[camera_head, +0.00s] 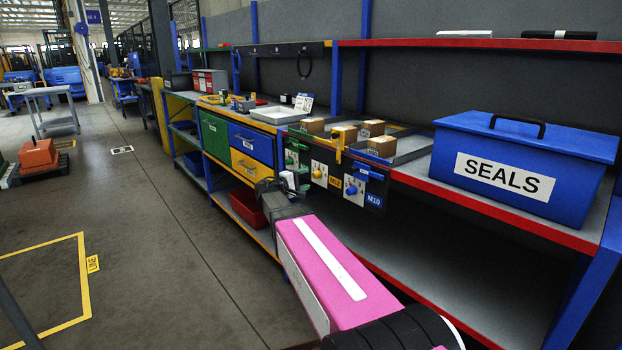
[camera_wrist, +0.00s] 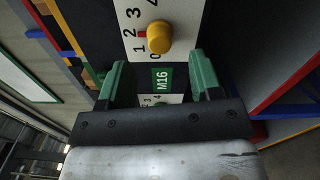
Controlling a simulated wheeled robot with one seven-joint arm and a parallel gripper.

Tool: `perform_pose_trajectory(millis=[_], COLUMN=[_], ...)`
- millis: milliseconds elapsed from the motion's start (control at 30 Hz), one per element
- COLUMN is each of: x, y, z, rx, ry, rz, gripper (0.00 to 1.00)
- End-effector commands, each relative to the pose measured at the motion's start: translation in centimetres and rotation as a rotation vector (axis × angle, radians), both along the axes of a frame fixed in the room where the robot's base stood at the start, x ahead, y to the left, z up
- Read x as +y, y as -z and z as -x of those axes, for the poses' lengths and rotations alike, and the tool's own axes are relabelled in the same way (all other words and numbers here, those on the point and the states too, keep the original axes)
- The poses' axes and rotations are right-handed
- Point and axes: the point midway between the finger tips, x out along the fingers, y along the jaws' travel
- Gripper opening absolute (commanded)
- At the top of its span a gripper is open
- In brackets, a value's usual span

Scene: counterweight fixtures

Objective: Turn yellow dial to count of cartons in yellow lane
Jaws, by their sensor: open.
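The yellow dial (camera_head: 318,172) is on the front panel of the bench, between a green dial (camera_head: 291,160) and a blue dial (camera_head: 351,189). In the wrist view its yellow knob (camera_wrist: 160,38) sits on a white scale plate, with a red mark beside the 2. My gripper (camera_wrist: 158,62) is open, its green fingers spread on either side just below the knob, apparently not touching it. Brown cartons (camera_head: 345,132) sit in the lanes above the panel; one is behind the yellow bracket (camera_head: 338,148). Which lane the rear carton (camera_head: 373,127) occupies is unclear.
A green M16 label (camera_wrist: 162,78) lies between my fingers. A blue SEALS box (camera_head: 520,165) stands on the red-edged shelf to the right. Drawers (camera_head: 250,150) and a red bin (camera_head: 248,206) are to the left. The floor aisle left of the bench is open.

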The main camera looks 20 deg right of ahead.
Motion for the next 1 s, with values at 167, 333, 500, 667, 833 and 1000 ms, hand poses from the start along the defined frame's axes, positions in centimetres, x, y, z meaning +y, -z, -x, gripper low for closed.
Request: perform_pose_trajectory(millis=[167, 333, 500, 667, 833, 1000], x=[3.1, 4.8, 5.4, 5.4, 5.3, 4.3], y=[0.0, 0.0, 0.0, 0.0, 0.2, 3.0], z=[1.4, 2.0, 2.2, 2.2, 2.4, 4.1], rx=[0.000, 0.000, 0.000, 0.000, 0.002, 0.029], ry=[-0.002, -0.001, 0.001, 0.001, 0.003, 0.023], rz=[0.000, 0.000, -0.001, -0.001, -0.008, -0.118], gripper=[0.59, 0.59, 0.59, 0.59, 0.59, 0.59])
